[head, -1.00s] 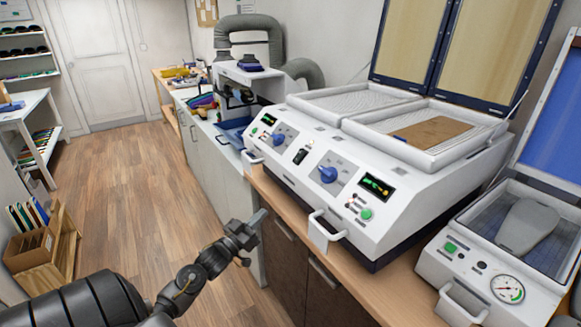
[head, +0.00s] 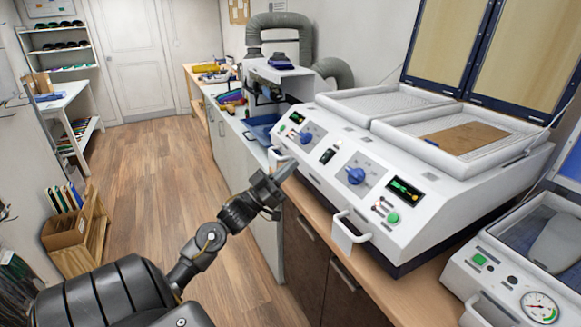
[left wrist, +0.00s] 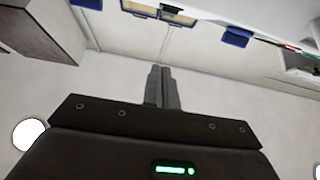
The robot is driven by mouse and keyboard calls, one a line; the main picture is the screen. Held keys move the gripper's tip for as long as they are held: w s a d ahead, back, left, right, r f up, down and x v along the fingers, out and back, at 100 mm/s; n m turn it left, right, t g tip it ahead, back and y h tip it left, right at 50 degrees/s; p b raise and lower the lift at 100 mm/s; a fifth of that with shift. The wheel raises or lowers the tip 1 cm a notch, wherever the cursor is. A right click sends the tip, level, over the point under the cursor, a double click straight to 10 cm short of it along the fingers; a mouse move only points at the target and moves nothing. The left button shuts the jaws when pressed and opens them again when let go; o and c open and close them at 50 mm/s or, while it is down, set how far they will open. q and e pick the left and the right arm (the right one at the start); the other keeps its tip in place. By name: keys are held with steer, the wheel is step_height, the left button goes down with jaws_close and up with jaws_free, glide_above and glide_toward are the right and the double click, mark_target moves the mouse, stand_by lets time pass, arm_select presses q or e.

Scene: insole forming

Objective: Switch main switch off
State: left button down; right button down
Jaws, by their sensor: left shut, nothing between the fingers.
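The white heating machine (head: 420,205) stands on the wooden counter, its sloped front panel facing me. Between its two blue knobs sits a small black main switch (head: 328,155); whether it is on or off is too small to tell. The display (head: 404,189) beside the right knob is lit. My left gripper (head: 287,172) is shut and empty, in front of the machine's left front edge, apart from the switch. In the left wrist view the closed fingers (left wrist: 162,88) point away over a pale surface. My right gripper is not in view.
White handles (head: 350,230) stick out from the machine's front. A press with a gauge (head: 525,270) stands at the right. A blue tray (head: 263,128) lies beyond the machine. The wooden floor at the left is open.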

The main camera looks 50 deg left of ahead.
arm_select(q)
step_height(320, 180, up, 5)
steer(key=p, duration=0.3)
glide_above(318, 167)
steer(key=s, duration=0.3)
steer(key=shift+w+f+p, duration=0.15)
steer(key=shift+w+f, duration=0.5)
steer(key=shift+f, duration=0.3)
steer(key=shift+w+f+p, duration=0.15)
steer(key=shift+w+f, duration=0.5)
steer(key=shift+f, duration=0.25)
steer(key=shift+w+r+g+p, duration=0.2)
steer(key=shift+g+p, duration=0.1)
steer(key=shift+p, duration=0.5)
steer(key=shift+f, duration=0.3)
step_height(318, 167, up, 4)
steer(key=s+p, duration=0.2)
steer(key=p, duration=0.1)
steer(key=r+b+v, duration=0.1)
steer(key=b+v, duration=0.3)
steer(key=v, duration=0.6)
steer(key=shift+s+a, duration=0.35)
steer(key=shift+s, duration=0.25)
